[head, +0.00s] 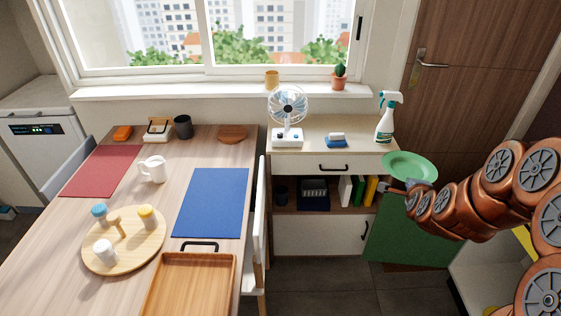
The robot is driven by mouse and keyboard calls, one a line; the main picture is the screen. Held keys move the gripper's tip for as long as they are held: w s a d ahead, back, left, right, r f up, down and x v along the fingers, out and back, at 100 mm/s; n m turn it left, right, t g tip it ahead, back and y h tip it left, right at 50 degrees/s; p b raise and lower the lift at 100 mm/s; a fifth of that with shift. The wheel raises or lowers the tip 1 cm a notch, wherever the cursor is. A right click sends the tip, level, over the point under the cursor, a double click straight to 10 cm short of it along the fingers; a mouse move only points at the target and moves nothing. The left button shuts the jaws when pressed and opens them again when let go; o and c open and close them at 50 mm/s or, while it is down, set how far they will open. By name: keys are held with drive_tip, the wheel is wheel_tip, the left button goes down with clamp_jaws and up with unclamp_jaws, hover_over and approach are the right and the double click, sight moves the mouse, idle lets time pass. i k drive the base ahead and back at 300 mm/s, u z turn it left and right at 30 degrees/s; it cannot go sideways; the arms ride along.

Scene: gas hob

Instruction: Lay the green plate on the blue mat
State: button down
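The green plate (410,165) is up in the air at the right, in front of the brown door and beside the right end of the cabinet. My gripper (406,183) is at the plate's near rim and appears shut on it; the fingertips are small and partly hidden. The plate looks roughly level. The blue mat (211,202) lies flat and bare on the wooden table, well to the left of the plate and my gripper.
A wooden tray (190,285), a round board (124,240) with shakers, a white mug (153,169) and a red mat (101,170) are around the blue mat.

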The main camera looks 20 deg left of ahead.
sight(216, 188)
drive_tip(key=u, duration=0.25)
drive_tip(key=k, duration=0.45)
drive_tip(key=u, duration=1.45)
drive_tip(key=i, duration=0.5)
